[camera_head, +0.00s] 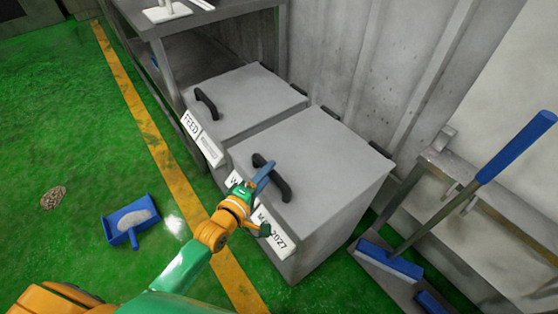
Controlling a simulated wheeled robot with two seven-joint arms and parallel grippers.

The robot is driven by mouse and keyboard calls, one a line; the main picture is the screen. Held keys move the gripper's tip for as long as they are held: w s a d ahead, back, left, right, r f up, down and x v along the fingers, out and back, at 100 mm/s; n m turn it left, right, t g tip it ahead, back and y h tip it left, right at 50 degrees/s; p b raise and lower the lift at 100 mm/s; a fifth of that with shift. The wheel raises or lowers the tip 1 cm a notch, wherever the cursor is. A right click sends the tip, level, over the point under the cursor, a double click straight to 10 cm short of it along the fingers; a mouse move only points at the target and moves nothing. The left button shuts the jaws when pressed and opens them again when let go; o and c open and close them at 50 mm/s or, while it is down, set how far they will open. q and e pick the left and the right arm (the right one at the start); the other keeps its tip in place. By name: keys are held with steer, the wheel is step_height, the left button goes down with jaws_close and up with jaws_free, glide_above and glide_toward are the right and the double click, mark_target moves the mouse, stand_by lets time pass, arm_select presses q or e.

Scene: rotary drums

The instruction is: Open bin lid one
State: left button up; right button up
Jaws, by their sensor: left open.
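Two grey bins stand side by side against the wall, both with shut lids. The far bin lid (245,98) has a black handle (207,104) and a label reading FEED (191,124). The near bin lid (325,160) has a black handle (276,180) and a label (272,226) partly hidden by my arm. My left gripper (264,174) is open at the near bin's handle, its blue finger overlapping the handle in view. I cannot tell whether it touches. My right gripper is not in view.
A blue dustpan (131,220) with pale material lies on the green floor at left. A blue-handled broom (480,180) leans at a metal rack on the right.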

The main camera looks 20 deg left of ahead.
arm_select(q)
steer(key=b+x, duration=0.1)
steer(key=x, duration=0.3)
steer(key=shift+w+f, duration=0.15)
steer(key=shift+w, duration=0.1)
jaws_close()
stand_by(1.1)
